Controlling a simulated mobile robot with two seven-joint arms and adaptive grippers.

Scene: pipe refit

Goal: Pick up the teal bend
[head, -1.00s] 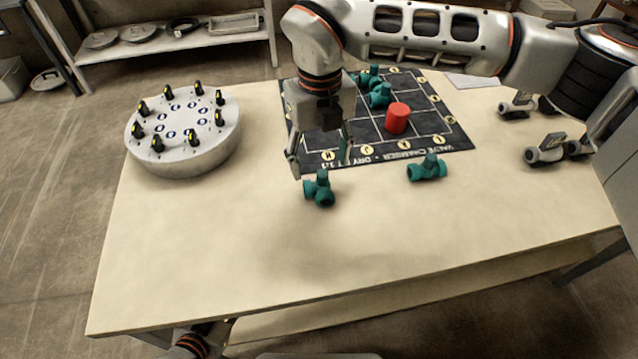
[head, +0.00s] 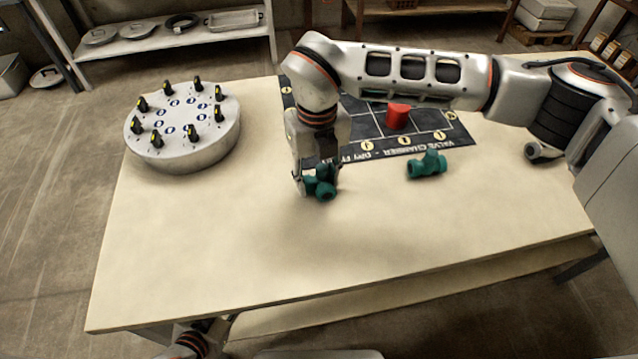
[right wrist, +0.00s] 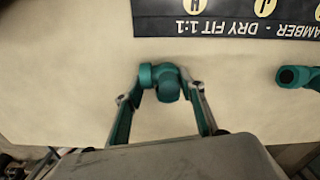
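The teal bend (head: 325,190) is on the table just in front of the dark mat. My right gripper (head: 317,184) is down at it, partly covering it. In the right wrist view the bend (right wrist: 166,84) lies between the two fingertips (right wrist: 160,92). The fingers are spread on either side of it, and I see no clear grip on it. Part of my left arm (head: 192,342) shows at the bottom edge of the head view; its finger state is unclear.
Another teal fitting (head: 427,164) lies to the right; it also shows in the right wrist view (right wrist: 298,77). A red cylinder (head: 398,116) stands on the printed mat (head: 372,146). A round grey carousel (head: 185,148) stands at the left. The table's front (head: 300,255) is clear.

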